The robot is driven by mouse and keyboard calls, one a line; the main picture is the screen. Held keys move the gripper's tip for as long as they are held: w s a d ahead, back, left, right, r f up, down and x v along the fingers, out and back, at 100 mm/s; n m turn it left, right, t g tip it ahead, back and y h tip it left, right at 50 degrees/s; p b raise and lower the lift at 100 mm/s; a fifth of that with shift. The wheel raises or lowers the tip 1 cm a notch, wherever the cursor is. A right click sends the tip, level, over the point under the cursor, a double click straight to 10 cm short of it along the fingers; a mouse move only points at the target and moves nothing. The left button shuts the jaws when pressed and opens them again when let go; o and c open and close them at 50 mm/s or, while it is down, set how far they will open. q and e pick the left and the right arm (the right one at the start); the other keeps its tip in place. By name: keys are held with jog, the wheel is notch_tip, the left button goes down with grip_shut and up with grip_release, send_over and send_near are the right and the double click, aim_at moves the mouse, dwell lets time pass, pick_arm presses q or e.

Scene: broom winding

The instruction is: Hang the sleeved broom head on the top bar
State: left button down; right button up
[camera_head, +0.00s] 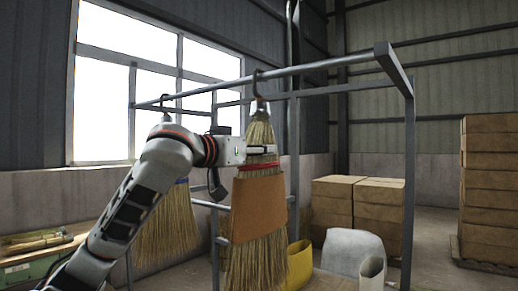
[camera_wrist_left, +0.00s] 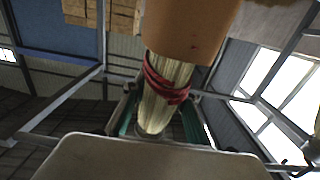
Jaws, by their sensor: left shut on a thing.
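The sleeved broom head (camera_head: 257,215) is upright, with straw bristles, a brown sleeve (camera_head: 258,208) around its middle and a red binding above that. My left gripper (camera_head: 262,150) is shut on its narrow neck just above the binding. A dark hook (camera_head: 257,82) at its top reaches the top bar (camera_head: 310,67) and appears looped over it; whether the bar bears the weight I cannot tell. In the left wrist view the neck (camera_wrist_left: 158,112) stands between the fingers, with the red binding (camera_wrist_left: 167,85) and sleeve (camera_wrist_left: 185,28) beyond. My right gripper is not in view.
Another broom head (camera_head: 167,228) with a blue binding hangs at the left, partly behind my arm. The rack's post (camera_head: 409,180) stands at the right. A yellow container (camera_head: 300,265), a pale sack (camera_head: 350,252) and stacked cartons (camera_head: 357,205) lie behind. A bench (camera_head: 35,255) is at the left.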

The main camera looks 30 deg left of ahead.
pick_arm(q)
jog(key=shift+s+r, duration=0.1)
jog(key=shift+s, duration=0.05)
jog(key=c, duration=1.5)
grip_release()
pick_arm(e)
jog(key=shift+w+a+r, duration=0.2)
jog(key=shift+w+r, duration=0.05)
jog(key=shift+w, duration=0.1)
pick_arm(q)
jog(key=s, duration=0.8)
jog(key=s+a, duration=0.1)
jog(key=s, duration=0.3)
